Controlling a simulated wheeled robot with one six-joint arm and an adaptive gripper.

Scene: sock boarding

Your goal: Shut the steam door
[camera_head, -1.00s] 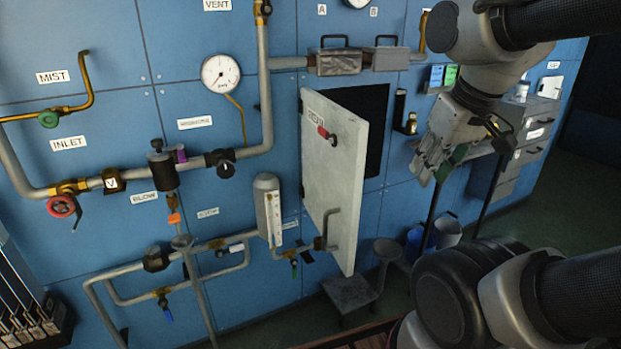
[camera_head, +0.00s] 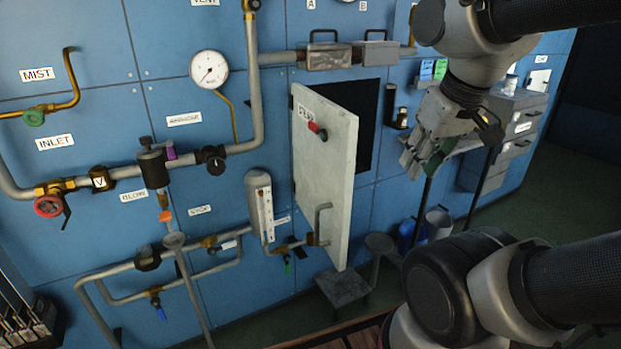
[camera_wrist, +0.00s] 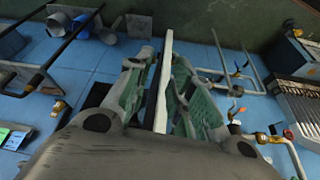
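The steam door (camera_head: 325,190) is a pale grey panel in the middle of the head view. It stands swung out from the blue wall, with the dark opening (camera_head: 368,125) showing behind it. It has a red knob (camera_head: 317,131) near its top and a grey bar handle (camera_head: 321,224) low on its face. My gripper (camera_head: 416,160) appears to the right of the door, with a gap between them in the picture. In the wrist view my gripper (camera_wrist: 163,75) has its fingers apart. The door (camera_wrist: 163,80) shows edge-on between them; I cannot tell its distance or any contact.
Pipes and valves cover the wall left of the door. A small grey step (camera_head: 343,287) stands below it. A shelf with drawers (camera_head: 515,125) is at the right, and buckets (camera_head: 437,223) stand on the floor under it.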

